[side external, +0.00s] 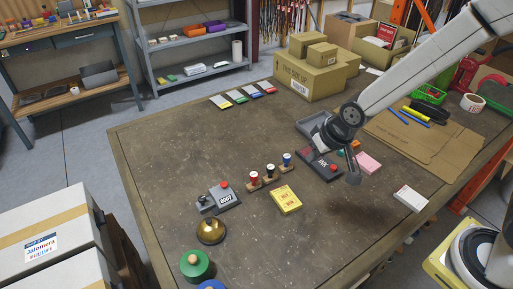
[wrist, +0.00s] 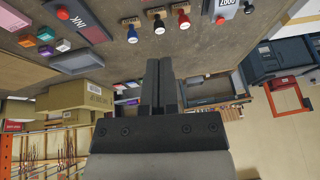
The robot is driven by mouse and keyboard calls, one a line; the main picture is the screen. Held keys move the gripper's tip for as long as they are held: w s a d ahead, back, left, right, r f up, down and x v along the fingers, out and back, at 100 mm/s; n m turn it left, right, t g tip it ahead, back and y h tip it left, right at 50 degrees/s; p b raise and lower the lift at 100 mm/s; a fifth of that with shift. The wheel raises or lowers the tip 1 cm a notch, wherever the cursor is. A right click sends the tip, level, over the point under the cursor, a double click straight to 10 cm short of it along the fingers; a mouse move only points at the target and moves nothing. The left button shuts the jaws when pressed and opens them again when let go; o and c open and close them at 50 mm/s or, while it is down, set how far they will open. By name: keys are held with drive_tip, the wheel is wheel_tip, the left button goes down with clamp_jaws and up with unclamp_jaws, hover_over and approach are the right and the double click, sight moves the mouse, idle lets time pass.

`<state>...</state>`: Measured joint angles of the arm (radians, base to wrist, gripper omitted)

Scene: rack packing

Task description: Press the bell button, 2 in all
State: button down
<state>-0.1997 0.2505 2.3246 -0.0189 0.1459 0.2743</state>
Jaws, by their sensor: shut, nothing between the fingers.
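The bell (side external: 211,231) is a gold-coloured dome on a dark base, standing on the near left part of the table; its top button is too small to make out clearly. It does not show in the wrist view. My gripper (side external: 353,174) is over the right half of the table, well to the right of the bell and apart from it. In the wrist view its two fingers (wrist: 160,70) lie together, shut with nothing between them.
A grey counter (side external: 226,197) with a red knob stands just behind the bell. A green round item (side external: 195,267) stands in front. An ink box (side external: 322,166) is near my gripper.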

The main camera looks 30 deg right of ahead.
drive_tip(key=w+a+f+t+y, duration=0.25)
drive_tip(key=w+a, duration=0.45)
drive_tip(key=a, duration=0.5)
drive_tip(key=m+y, duration=0.1)
drive_tip(key=y, duration=0.1)
hover_over(211, 223)
wheel_tip(211, 223, down, 3)
drive_tip(key=shift+f, duration=0.1)
drive_tip(key=shift+f, duration=0.15)
drive_tip(key=shift+f, duration=4.2)
drive_tip(key=shift+f, duration=0.9)
drive_tip(key=shift+r, duration=0.9)
